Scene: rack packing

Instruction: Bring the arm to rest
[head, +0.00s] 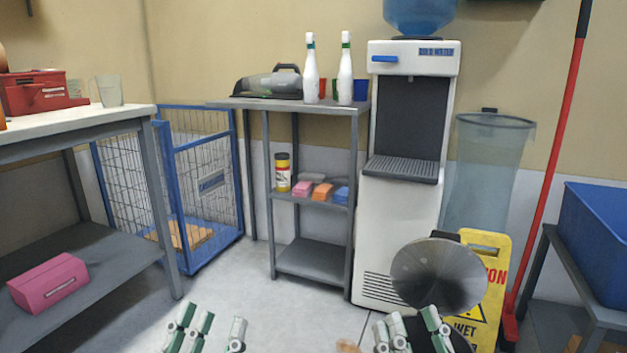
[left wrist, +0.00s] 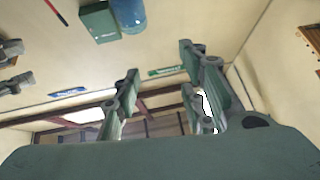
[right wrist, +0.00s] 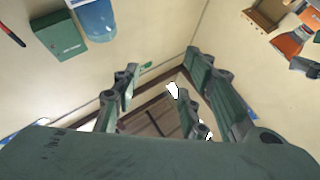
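My left gripper (head: 212,330) is at the bottom of the head view, with its fingers pointing up and spread apart. Its fingers also show in the left wrist view (left wrist: 165,95), parted with nothing between them. My right gripper (head: 410,328) is at the bottom, right of centre, in the head view, also with its fingers spread. In the right wrist view (right wrist: 165,95) its fingers are parted and empty.
A table (head: 80,122) stands at the left. A rack (head: 310,262) with two white bottles on top stands at the back, beside a water cooler (head: 400,235). A yellow wet-floor sign (head: 490,290) and a blue bin (head: 595,235) are at the right. The middle floor is clear.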

